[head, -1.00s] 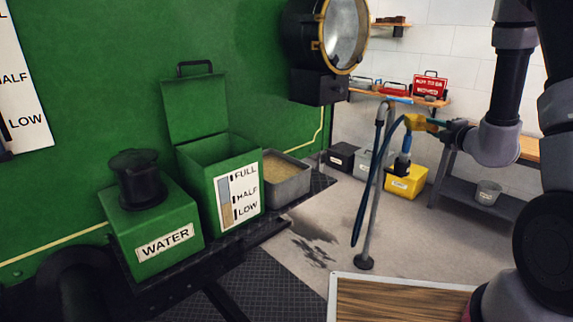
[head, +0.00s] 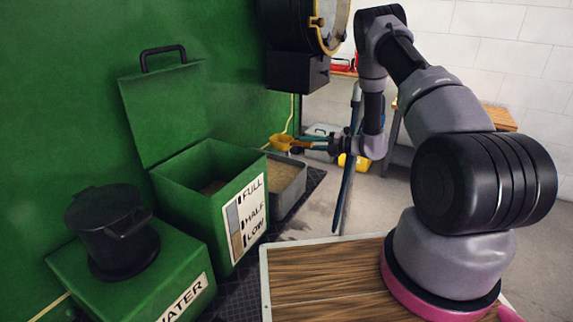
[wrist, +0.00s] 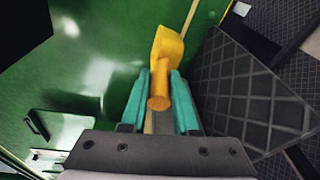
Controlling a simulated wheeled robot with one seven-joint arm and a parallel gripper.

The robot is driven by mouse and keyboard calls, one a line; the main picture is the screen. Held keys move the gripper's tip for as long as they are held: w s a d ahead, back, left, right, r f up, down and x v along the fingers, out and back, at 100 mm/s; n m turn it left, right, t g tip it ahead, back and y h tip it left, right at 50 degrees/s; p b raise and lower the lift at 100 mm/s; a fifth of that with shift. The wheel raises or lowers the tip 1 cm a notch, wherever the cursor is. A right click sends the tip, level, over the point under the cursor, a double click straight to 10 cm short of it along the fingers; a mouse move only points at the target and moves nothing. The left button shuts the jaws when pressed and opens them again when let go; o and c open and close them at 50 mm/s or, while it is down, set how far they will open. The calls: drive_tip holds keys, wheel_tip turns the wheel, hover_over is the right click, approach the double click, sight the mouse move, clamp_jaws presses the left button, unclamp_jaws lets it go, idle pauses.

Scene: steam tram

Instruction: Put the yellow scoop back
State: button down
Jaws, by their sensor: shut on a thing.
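The yellow scoop (head: 284,141) is held out in front of the green wall, above the far side of the metal sand tray (head: 287,188). My gripper (head: 312,145) is shut on its handle. In the wrist view, the teal fingers of my gripper (wrist: 160,95) clasp the orange handle, and the yellow scoop (wrist: 167,45) points away from me against the green wall. The tray holds pale sand and stands just beyond the open green box (head: 215,190). I cannot tell whether the scoop holds anything.
The green box has a raised lid (head: 165,112) and a FULL/HALF/LOW gauge. A black-capped water box (head: 120,275) stands nearer. A large lamp (head: 300,40) hangs above the tray.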

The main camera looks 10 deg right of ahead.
wheel_tip(320, 180, down, 8)
drive_tip(key=shift+f, duration=0.1)
idle(0.4)
drive_tip(key=c, duration=0.7)
unclamp_jaws()
drive_tip(key=shift+f, duration=0.1)
drive_tip(key=shift+o, duration=0.2)
